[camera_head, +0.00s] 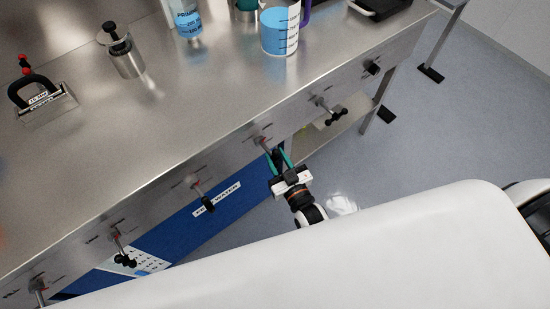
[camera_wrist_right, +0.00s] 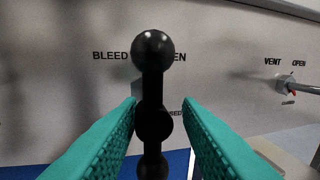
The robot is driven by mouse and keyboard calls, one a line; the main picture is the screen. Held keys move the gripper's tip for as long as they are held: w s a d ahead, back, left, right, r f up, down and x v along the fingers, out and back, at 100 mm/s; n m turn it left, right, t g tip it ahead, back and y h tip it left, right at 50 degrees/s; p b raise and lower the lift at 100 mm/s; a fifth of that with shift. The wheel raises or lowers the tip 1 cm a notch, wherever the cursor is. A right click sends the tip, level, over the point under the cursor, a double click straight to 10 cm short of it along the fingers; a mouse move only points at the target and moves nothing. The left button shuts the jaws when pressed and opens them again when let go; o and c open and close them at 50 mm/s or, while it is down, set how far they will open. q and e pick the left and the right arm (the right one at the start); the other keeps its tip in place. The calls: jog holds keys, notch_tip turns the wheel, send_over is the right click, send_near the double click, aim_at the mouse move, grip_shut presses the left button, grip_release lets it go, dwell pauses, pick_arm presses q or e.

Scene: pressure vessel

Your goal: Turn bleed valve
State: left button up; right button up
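The bleed valve's black handle (camera_wrist_right: 152,85) shows large in the right wrist view, in front of a panel with a partly covered "BLEED" label (camera_wrist_right: 110,56). It has a ball at its top end and a round hub at the middle, and stands nearly upright. In the head view, the bleed valve (camera_head: 262,141) is on the bench's front panel, its handle mostly hidden by my fingers. My right gripper (camera_head: 279,157) is open, its teal fingers on both sides of the handle in the wrist view, with gaps visible. My left gripper is not in view.
The vent valve (camera_head: 325,108) is to the right on the same panel. More valves, including one (camera_head: 203,194), line the panel to the left. Beakers (camera_head: 281,30), a metal canister (camera_head: 124,56) and a weight with a handle (camera_head: 42,98) stand on the steel bench (camera_head: 190,115).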

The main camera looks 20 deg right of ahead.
jog(key=shift+s, duration=0.3)
jog(key=s+d+b, duration=0.1)
jog(key=s, duration=1)
jog(key=shift+s+d, duration=0.15)
jog(key=shift+d, duration=0.25)
jog(key=s+d+f+g, duration=0.1)
jog(key=s+f+g, duration=0.3)
jog(key=f, duration=0.8)
jog(key=s+d+f+g, duration=0.1)
jog(key=s+f+g, duration=0.4)
jog(key=f, duration=0.6)
jog(key=s+d+f+g+h, duration=0.1)
jog(key=s+d+f+g, duration=0.2)
jog(key=s, duration=0.5)
jog(key=s+d+f+g+h, duration=0.1)
jog(key=s+d+f+g, duration=0.2)
jog(key=s+f, duration=0.5)
jog(key=shift+s+f+n+g+h, duration=0.15)
jog(key=shift+n+g+h, duration=0.15)
jog(key=shift+g, duration=0.6)
